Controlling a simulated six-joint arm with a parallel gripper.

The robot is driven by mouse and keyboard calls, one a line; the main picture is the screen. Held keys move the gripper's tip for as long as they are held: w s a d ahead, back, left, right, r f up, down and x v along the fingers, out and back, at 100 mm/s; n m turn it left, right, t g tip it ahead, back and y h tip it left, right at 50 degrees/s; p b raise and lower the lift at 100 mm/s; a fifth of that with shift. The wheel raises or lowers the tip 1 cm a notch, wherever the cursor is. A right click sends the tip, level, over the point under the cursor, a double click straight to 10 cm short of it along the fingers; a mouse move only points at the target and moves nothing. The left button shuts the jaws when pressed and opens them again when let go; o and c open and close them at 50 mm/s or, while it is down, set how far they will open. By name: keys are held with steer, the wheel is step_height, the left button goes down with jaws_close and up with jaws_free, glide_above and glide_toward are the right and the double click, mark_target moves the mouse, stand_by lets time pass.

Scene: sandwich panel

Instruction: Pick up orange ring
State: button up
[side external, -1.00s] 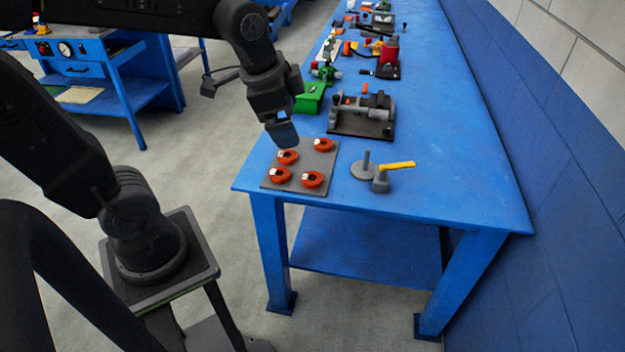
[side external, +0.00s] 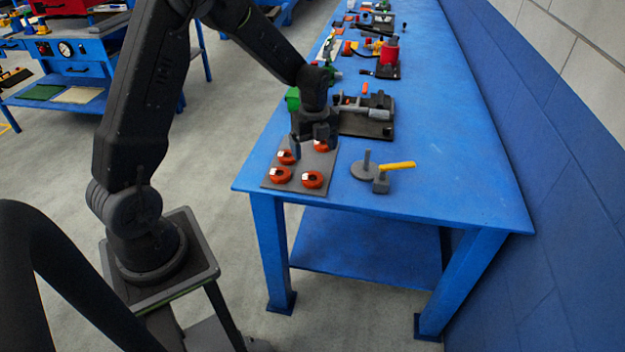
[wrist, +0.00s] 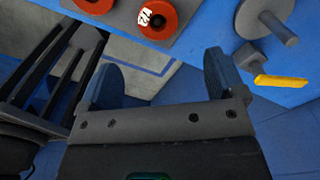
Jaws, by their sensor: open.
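Several orange-red rings sit on a grey plate (side external: 297,174) at the near left corner of the blue table, among them a near-right ring (side external: 312,180), a near-left ring (side external: 280,175) and a far-left ring (side external: 286,157). The far-right ring (side external: 321,146) is partly hidden by my gripper (side external: 313,148), which is over the far part of the plate. In the wrist view my gripper (wrist: 162,62) is open and empty. One ring (wrist: 166,18) with a white marked label shows beyond its fingers, and another ring (wrist: 95,5) is cut by the top edge.
A grey disc with a peg (side external: 366,166) and a yellow-handled block (side external: 382,181) stand right of the plate. A dark fixture (side external: 368,125) is behind it. The table's right front (side external: 460,200) is clear.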

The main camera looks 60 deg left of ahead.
mark_target(313, 178)
step_height(313, 178, down, 10)
steer(key=shift+s+r, duration=0.15)
steer(key=shift+r, duration=0.05)
stand_by(0.3)
steer(key=shift+c, duration=0.5)
steer(key=c, duration=0.9)
